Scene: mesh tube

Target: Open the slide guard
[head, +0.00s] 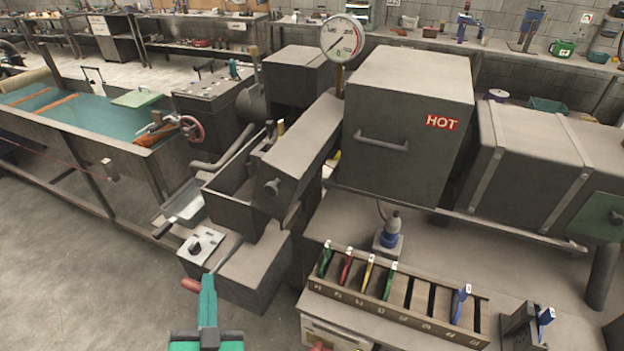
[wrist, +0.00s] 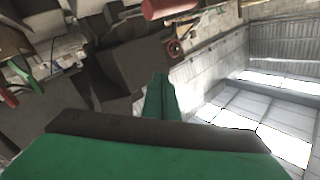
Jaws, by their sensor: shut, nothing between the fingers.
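A long grey sloping cover (head: 305,145) with a round knob (head: 272,187) at its near end looks like the slide guard. It lies over part of an open-topped grey trough (head: 232,207) in the middle of the head view. My green gripper (head: 208,280) is at the bottom, in front of and below the cover, apart from it. Its fingers are together and empty, and they also show in the wrist view (wrist: 160,80). A red handle grip (head: 191,285) shows just left of the fingers. A lever rod rises behind them, and I cannot tell if they touch.
A grey box marked HOT (head: 410,110) with a bar handle stands right of the cover. A slotted rack (head: 445,318) with coloured tags is at the lower right. A control box (head: 202,246) sits behind my gripper. Open floor (head: 70,290) is at the left.

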